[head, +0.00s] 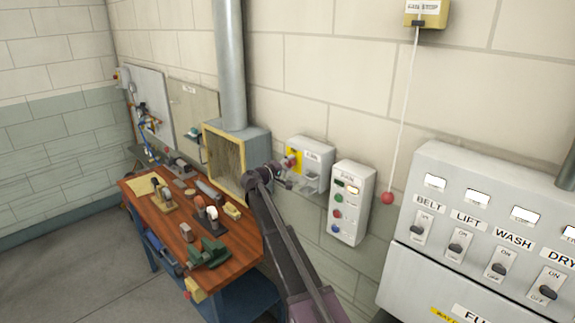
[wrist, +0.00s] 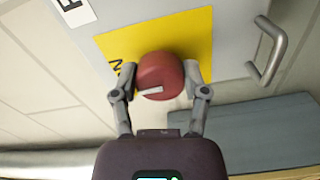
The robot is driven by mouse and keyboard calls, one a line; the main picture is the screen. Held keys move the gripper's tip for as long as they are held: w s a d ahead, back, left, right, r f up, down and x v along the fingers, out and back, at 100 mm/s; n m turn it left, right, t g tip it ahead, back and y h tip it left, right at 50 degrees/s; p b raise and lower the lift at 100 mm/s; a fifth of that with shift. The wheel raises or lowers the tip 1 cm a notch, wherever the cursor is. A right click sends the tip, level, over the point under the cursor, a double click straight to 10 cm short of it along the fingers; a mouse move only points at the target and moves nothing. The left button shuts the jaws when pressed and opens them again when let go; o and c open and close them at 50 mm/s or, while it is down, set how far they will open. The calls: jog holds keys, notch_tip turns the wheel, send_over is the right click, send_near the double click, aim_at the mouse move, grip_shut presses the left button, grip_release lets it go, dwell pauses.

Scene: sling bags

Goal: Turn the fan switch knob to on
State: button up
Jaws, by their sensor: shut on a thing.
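The fan switch knob (wrist: 160,72) is red and round with a pale pointer bar, set on a yellow plate (wrist: 203,42) in the wrist view. My gripper (wrist: 157,85) is shut on the knob, with one finger on each side of it. The pale bar lies nearly level, tilted slightly. In the head view my gripper (head: 285,170) reaches the grey switch box (head: 313,168) on the wall. The knob is small there and partly hidden by the gripper. The letters on the yellow plate are mostly covered.
A metal handle (wrist: 267,50) sticks out right of the knob. A button box (head: 349,203) is to the right, then a cord with a red ball (head: 387,198) and a large switch panel (head: 480,235). A cluttered workbench (head: 258,241) stands left, below the duct.

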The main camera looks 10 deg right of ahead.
jog(key=shift+d+m, duration=0.15)
jog(key=shift+m, duration=0.15)
jog(key=o, duration=1.1)
jog(key=shift+o, duration=0.2)
jog(key=shift+s+a, duration=0.25)
jog(key=shift+a, duration=0.15)
jog(key=v, duration=1.1)
